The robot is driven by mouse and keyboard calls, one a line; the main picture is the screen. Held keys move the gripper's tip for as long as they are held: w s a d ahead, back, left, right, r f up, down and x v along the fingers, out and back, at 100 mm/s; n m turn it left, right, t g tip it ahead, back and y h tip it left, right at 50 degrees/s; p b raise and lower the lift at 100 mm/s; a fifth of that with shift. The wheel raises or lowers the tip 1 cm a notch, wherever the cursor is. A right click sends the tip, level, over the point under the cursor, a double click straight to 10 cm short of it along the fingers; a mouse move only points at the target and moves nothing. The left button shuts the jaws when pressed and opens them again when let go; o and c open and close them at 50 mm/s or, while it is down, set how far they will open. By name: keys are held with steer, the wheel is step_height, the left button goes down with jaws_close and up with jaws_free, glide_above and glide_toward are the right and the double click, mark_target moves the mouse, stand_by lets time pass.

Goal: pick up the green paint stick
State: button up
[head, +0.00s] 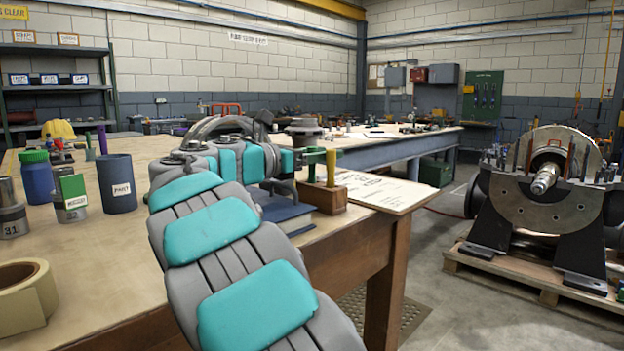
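My arm reaches over the bench from below, and my gripper (312,155) is at the upper part of the sticks, just left of the green one. The gripper is small and partly hidden by my arm, so I cannot tell whether its fingers touch or enclose the green stick.
A blue book (285,213) lies left of the block, partly behind my arm. A board with writing (380,188) lies to the right. A blue cup (117,184), a blue jar (37,178) and a tape roll (25,298) stand at left. A large machine (545,190) is at right.

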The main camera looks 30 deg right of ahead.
steer(key=shift+d, duration=0.2)
steer(key=shift+c, duration=0.2)
jaws_close()
